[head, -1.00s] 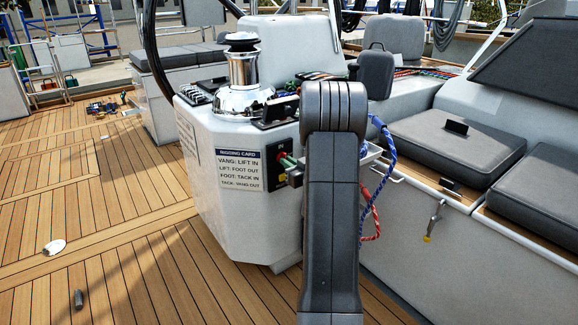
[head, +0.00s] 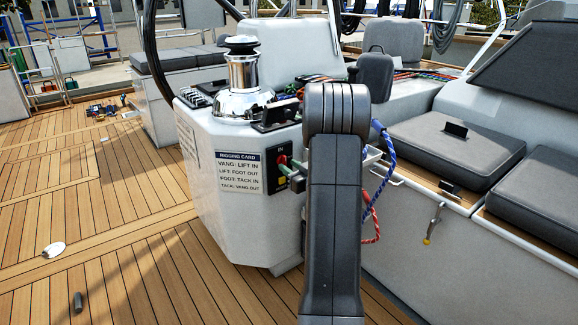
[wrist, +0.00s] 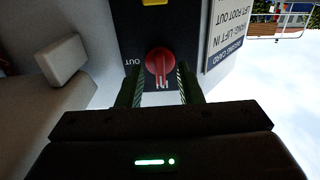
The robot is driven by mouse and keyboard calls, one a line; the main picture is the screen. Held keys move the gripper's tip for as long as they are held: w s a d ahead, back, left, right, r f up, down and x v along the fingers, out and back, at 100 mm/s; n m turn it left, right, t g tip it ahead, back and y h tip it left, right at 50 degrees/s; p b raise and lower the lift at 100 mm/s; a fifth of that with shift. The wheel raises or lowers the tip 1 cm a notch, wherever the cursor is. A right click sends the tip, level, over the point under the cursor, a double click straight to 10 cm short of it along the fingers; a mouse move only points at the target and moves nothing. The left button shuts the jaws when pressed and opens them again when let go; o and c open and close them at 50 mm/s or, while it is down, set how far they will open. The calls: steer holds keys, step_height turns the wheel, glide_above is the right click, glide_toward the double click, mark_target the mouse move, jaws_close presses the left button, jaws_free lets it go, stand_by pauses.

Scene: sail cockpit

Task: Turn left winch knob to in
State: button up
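The red winch knob (wrist: 158,62) sits on a dark panel (wrist: 135,40) on the console's side; it also shows small in the head view (head: 282,159). In the wrist view, upside down, "OUT" reads left of the knob and a white mark, seemingly "IN", lies just below it. Which way the knob points is unclear. My gripper (wrist: 159,82) is open, with one green finger on each side of the knob. Slim gaps seem to show; contact cannot be told. In the head view my gripper (head: 294,175) is partly hidden by my arm.
A rigging card (head: 238,172) is fixed left of the panel. A chrome winch (head: 242,82) stands on the console top. Blue and red ropes (head: 378,178) hang right of my arm, near grey seat cushions (head: 455,140). The deck at left is mostly open.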

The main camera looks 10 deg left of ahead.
steer(key=p+v, duration=0.3)
steer(key=v, duration=0.9)
steer(key=shift+s+d, duration=0.15)
steer(key=shift+d, duration=0.1)
steer(key=b+x, duration=0.3)
steer(key=x, duration=0.9)
steer(key=shift+w+a+b, duration=0.2)
steer(key=shift+a+b, duration=0.1)
steer(key=shift+a, duration=0.05)
steer(key=shift+w+a, duration=0.4)
steer(key=shift+d, duration=0.1)
